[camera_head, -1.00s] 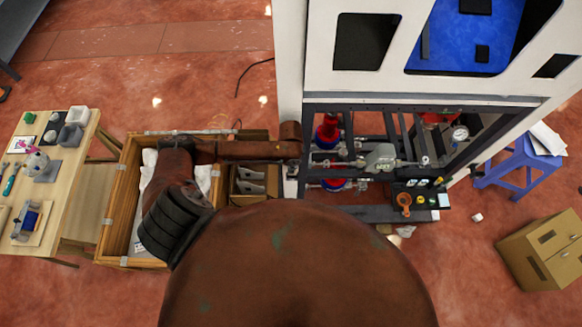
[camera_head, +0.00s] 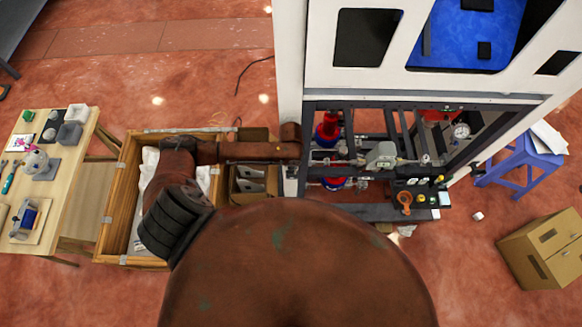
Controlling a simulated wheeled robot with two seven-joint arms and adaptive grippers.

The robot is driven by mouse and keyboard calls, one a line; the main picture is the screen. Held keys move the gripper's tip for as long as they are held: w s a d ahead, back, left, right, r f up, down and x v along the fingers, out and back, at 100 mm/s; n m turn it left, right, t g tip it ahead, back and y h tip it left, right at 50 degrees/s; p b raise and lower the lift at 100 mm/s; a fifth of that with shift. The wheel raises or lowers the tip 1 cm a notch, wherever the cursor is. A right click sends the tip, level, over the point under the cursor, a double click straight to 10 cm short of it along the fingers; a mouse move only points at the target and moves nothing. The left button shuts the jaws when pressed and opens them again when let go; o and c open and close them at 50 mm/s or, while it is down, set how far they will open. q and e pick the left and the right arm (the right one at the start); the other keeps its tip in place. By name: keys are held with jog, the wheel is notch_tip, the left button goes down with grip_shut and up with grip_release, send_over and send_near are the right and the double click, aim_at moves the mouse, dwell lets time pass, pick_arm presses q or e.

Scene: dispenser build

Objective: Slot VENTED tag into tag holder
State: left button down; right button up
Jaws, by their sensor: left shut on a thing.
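My left arm comes in over the wooden crate and reaches right to the dark frame (camera_head: 375,104) of the machine. My left gripper (camera_head: 291,172) is at the wrist's end, beside the frame's left post, small and mostly hidden under the wrist. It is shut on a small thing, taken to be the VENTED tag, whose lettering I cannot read. I cannot make out the tag holder. A grey valve body (camera_head: 383,155) sits on a horizontal pipe inside the frame, to the right of the gripper. My right gripper is not in view.
A wooden crate (camera_head: 119,205) stands under my left arm. A small box with grey brackets (camera_head: 250,178) is beside it. A work table (camera_head: 70,185) is at left. A blue stool (camera_head: 520,165) and cardboard box (camera_head: 545,245) are at right.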

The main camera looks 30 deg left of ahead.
pick_arm(q)
jog(key=shift+f, duration=0.65)
jog(key=shift+f+b, duration=0.25)
jog(key=shift+b, duration=0.05)
jog(key=c, duration=2)
grip_release()
jog(key=shift+o, duration=1.4)
jog(key=shift+r, duration=0.1)
